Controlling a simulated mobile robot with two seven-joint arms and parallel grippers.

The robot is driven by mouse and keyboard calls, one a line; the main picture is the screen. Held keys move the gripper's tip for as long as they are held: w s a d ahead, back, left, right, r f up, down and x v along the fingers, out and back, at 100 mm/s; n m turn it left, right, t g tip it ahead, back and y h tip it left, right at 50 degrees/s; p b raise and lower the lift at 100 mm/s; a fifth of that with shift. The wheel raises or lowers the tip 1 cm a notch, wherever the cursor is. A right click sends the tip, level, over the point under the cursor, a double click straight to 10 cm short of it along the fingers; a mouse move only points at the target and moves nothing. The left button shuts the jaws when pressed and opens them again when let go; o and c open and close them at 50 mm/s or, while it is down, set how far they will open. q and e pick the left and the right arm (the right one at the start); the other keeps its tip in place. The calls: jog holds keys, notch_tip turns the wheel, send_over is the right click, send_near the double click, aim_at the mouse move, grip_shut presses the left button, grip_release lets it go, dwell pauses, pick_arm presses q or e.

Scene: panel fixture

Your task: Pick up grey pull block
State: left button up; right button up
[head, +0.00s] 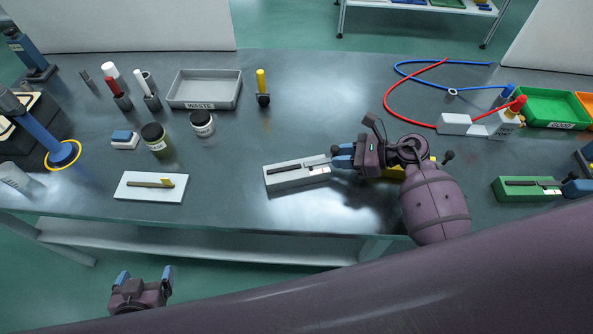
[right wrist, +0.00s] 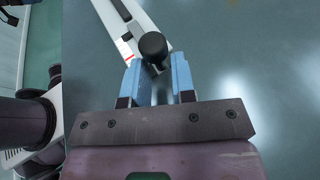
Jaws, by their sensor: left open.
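The grey pull block (head: 290,179) lies on the table in the middle of the head view, with a dark slot along its top and a small red mark near its right end. My right gripper (head: 343,155) is at that right end. In the right wrist view the block (right wrist: 124,22) runs up and left, and a black round knob (right wrist: 153,46) sits at the two blue fingertips (right wrist: 156,68). I cannot tell whether the fingers press on it. My left gripper (head: 144,277) is open and empty, low at the left, in front of the table edge.
A yellow block (head: 392,172) is partly hidden behind my right gripper. A green block (head: 515,194) lies at the right. A white plate (head: 151,187), jars (head: 157,140) and a waste tray (head: 205,89) are at the left. Red and blue hoses (head: 386,95) curve at the back right.

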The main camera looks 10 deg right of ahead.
jog(key=shift+w+a+f, duration=0.15)
jog(key=shift+a, duration=0.1)
